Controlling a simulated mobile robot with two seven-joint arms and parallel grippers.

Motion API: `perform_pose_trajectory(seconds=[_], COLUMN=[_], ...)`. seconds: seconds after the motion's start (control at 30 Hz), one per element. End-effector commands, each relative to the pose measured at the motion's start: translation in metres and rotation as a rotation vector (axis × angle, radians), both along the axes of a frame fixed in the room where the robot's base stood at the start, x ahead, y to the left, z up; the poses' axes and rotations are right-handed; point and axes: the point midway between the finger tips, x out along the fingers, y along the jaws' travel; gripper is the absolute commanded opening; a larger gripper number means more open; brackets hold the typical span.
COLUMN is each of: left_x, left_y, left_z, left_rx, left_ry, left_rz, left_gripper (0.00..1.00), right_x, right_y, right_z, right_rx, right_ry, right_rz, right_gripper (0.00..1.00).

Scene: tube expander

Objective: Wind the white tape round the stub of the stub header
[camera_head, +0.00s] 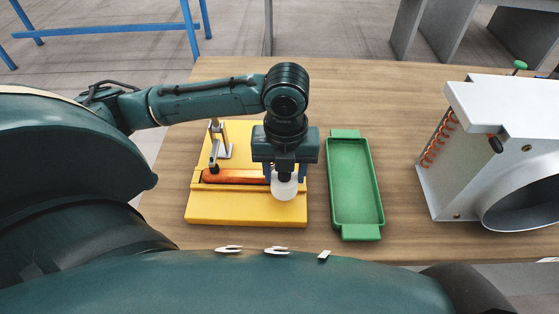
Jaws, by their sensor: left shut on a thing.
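The stub header is a copper-orange pipe (236,177) lying across a yellow fixture board (245,209) on the table. My left arm reaches in from the left, and my left gripper (284,174) points down over the right part of the board. It is shut on the white tape (285,190), a small round white roll at the pipe's right end. The gripper and roll hide that end of the pipe. I cannot make out the stub or tell whether the tape touches it. My right gripper is not in view.
A grey metal clamp or post (220,142) stands on the board behind the pipe. An empty green tray (354,187) lies right of the board. A large white machine housing (500,150) with a round opening and orange coils fills the right side. Wooden table (400,90) is bare behind the tray.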

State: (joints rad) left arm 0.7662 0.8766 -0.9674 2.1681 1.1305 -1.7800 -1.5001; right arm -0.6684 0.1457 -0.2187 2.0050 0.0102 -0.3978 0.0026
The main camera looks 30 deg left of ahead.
Motion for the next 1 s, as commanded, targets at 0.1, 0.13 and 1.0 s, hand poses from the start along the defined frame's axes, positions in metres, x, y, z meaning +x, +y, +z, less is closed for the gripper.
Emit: perform_pose_trajectory(seconds=[0.1, 0.13, 1.0], left_x=[0.0, 0.0, 0.0], left_y=[0.0, 0.0, 0.0], left_z=[0.016, 0.019, 0.095], left_rx=[0.0, 0.0, -0.001], left_ry=[0.0, 0.0, -0.002], left_rz=[0.0, 0.0, 0.0], left_gripper=[0.15, 0.15, 0.15], right_x=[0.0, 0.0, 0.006], right_y=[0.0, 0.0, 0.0], right_z=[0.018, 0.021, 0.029], right_rx=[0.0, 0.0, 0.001], right_ry=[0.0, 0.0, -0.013], right_rz=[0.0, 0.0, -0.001], right_gripper=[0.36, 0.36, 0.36])
